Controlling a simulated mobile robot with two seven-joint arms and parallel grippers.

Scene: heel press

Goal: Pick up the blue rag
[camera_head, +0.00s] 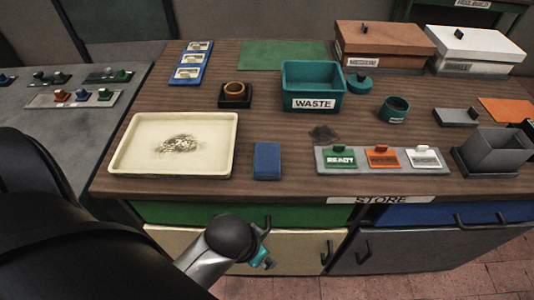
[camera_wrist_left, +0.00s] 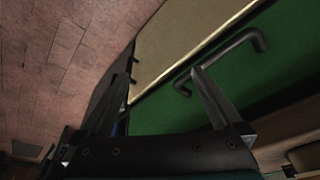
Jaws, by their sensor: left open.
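The blue rag (camera_head: 267,161) lies folded as a small upright-looking rectangle near the front edge of the wooden bench top (camera_head: 220,197), just right of a cream tray. My left gripper (camera_head: 264,258) is low in front of the bench, below the rag and in front of the drawer fronts. In the left wrist view my left gripper (camera_wrist_left: 160,82) is open, its two fingers apart with nothing between them. The rag cannot be made out in that view. My right gripper is not in view.
The cream tray (camera_head: 118,163) has a dark smudge in it. A teal waste bin (camera_head: 313,84) stands behind, and a rack of labelled tags (camera_head: 325,166) lies to the right. Drawer handles stick out near my left gripper, one showing in the wrist view (camera_wrist_left: 222,60).

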